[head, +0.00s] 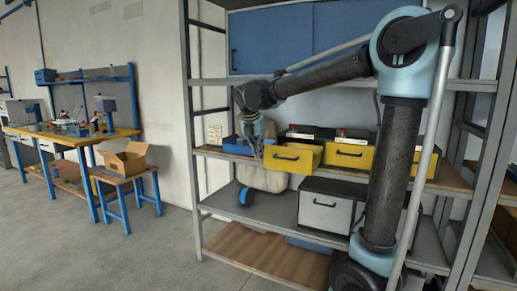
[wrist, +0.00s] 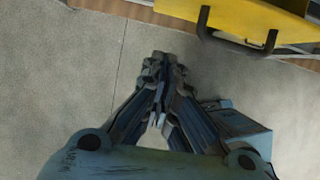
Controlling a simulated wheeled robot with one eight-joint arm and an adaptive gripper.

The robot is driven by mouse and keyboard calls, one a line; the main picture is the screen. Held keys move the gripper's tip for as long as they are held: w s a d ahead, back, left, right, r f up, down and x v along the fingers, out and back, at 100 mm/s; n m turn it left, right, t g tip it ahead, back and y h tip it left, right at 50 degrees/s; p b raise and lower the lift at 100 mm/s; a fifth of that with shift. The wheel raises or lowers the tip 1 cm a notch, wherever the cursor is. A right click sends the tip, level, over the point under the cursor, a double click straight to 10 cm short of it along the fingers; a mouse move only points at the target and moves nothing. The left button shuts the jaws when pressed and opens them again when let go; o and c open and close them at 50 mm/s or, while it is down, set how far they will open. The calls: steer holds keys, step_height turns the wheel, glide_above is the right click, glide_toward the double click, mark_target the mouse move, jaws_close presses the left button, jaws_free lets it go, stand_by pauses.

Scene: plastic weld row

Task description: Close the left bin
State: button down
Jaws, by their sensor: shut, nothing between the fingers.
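The left bin (head: 304,160) is yellow with a black handle and sits on the middle shelf. Its front stands further out than that of the right yellow bin (head: 375,158). My gripper (head: 257,153) is shut and empty, just left of the left bin's front in the head view. In the wrist view my shut fingertips (wrist: 165,65) point over the grey floor. A yellow bin front with its black handle (wrist: 268,42) shows at the top right there, apart from the fingers.
A blue bin (head: 232,146) is on the same shelf, behind my gripper. Below are a white-fronted drawer box (head: 325,211) and a pale container (head: 262,178) with a blue wheel. The shelf's left post (head: 190,120) stands nearby.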

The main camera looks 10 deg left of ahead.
mark_target(265, 158)
steer(key=shift+w+d+f, duration=0.35)
steer(key=shift+w+f, duration=0.5)
steer(key=shift+w, duration=0.1)
steer(key=shift+w+d+f, duration=0.35)
steer(key=shift+w+f, duration=0.55)
steer(key=shift+w, duration=0.05)
steer(key=shift+w+d+f, duration=0.35)
steer(key=shift+w+f, duration=0.5)
steer(key=shift+w, duration=0.1)
